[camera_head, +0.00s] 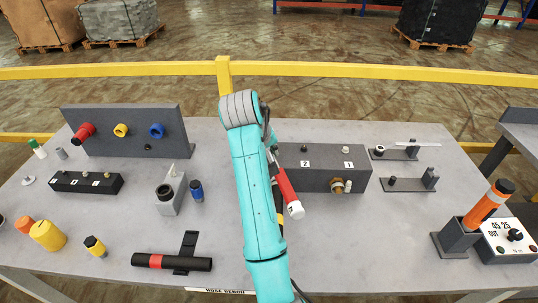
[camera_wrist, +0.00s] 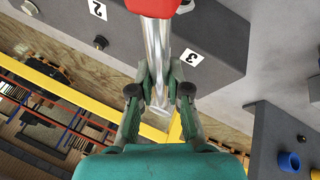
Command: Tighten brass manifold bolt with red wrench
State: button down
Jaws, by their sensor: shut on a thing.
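The red wrench (camera_head: 285,183) shows beside my arm in the head view, its pale handle end tilted toward the front. In the wrist view its red part (camera_wrist: 160,6) is at the top edge and its metal shank (camera_wrist: 158,50) runs down between my fingers. My gripper (camera_wrist: 160,88) is shut on that shank. The brass bolt (camera_head: 337,187) sticks out of the front of the dark grey manifold block (camera_head: 310,178), near label 1, right of the wrench and apart from it. My arm hides the block's left end and most of my gripper in the head view.
A dark panel (camera_head: 108,132) with red, yellow and blue fittings stands at the back left. Small stands (camera_head: 408,184) lie right of the block. An orange-and-black tool (camera_head: 490,205) sits in a holder at the far right. The front middle-right of the bench is clear.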

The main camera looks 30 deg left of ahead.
jog(key=shift+r, duration=2.15)
